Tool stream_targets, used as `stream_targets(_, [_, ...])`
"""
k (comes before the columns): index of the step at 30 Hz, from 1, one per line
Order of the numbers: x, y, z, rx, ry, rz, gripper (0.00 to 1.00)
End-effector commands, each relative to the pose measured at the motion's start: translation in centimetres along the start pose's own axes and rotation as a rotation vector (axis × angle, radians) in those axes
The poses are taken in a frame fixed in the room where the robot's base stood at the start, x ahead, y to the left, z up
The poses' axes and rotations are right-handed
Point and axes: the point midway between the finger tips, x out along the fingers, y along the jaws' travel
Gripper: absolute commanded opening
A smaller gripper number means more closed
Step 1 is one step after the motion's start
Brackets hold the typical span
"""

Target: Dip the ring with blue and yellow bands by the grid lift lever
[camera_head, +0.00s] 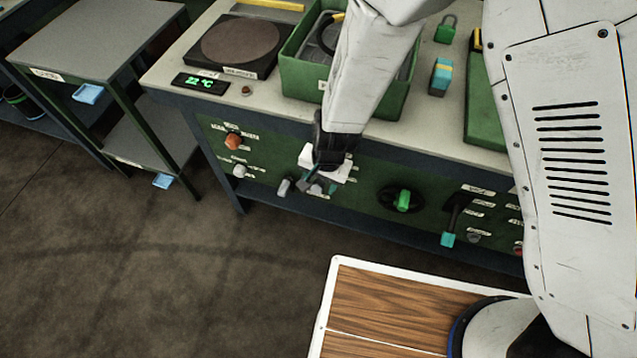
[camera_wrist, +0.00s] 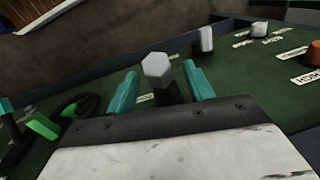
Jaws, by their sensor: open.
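My gripper (camera_head: 318,186) is in front of the green control panel, with its fingers pointing at the panel. In the wrist view my gripper (camera_wrist: 161,86) is open, its two teal fingers on either side of a grey hexagonal knob (camera_wrist: 157,66) on a dark stem; I cannot tell whether they touch it. A dark ring with a yellow part (camera_head: 337,18) lies in the green bin (camera_head: 296,83), partly hidden by my arm; no blue shows on it. A black lever with a teal end (camera_head: 448,239) is on the panel to the right. The labels are unreadable, so I cannot tell which control is the grid lift lever.
A grey knob (camera_head: 284,187) is left of my gripper, and a green-handled round valve (camera_head: 403,200) is right of it. An orange knob (camera_head: 233,141) is farther left. The floor at left is clear.

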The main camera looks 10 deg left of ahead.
Motion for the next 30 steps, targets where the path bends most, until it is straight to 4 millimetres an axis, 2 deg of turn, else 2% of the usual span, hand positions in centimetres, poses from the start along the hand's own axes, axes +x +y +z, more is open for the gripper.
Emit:
stream_targets(6, [1.8, 0.0, 0.0, 0.000, -0.001, 0.000, 0.52])
stream_targets(15, [2.0, 0.0, 0.0, -0.001, 0.000, 0.000, 0.52])
stream_targets(17, [2.0, 0.0, 0.0, -0.001, 0.000, 0.000, 0.38])
stream_targets(21, [2.0, 0.0, 0.0, -0.001, 0.000, 0.000, 0.00])
stream_targets(30, [2.3, 0.0, 0.1, -0.005, 0.022, -0.003, 0.00])
